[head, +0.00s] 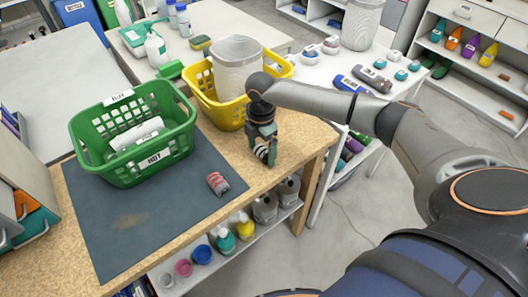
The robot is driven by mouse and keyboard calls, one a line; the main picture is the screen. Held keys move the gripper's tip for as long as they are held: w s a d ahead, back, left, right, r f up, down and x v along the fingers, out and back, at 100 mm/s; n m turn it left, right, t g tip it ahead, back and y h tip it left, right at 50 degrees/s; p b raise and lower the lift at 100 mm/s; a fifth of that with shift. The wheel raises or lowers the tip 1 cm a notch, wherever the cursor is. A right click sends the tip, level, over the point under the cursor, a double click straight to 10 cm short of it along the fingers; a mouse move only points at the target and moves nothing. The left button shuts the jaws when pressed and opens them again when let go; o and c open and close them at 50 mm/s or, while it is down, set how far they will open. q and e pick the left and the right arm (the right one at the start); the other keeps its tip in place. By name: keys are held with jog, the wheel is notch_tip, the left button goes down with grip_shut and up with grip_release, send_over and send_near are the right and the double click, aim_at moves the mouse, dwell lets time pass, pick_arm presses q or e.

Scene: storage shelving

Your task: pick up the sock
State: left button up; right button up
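A small red, white and grey striped bundle that looks like a rolled sock (218,183) lies on the dark grey mat (120,222), near its right edge. My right gripper (265,155) points down over the bare wooden tabletop, right of the mat and apart from the bundle. Dark and white bands show at its lower end; I cannot tell whether they are part of the gripper or something between the fingers. Its finger opening is not clear. My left gripper is not in view.
A green basket (165,164) with white contents stands on the mat's back left. A yellow basket (212,105) holding a whitish container (238,62) stands behind my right gripper. The mat's front is clear. Bottles and cups sit on the shelf below (228,268).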

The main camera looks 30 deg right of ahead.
jog(key=c, duration=0.9)
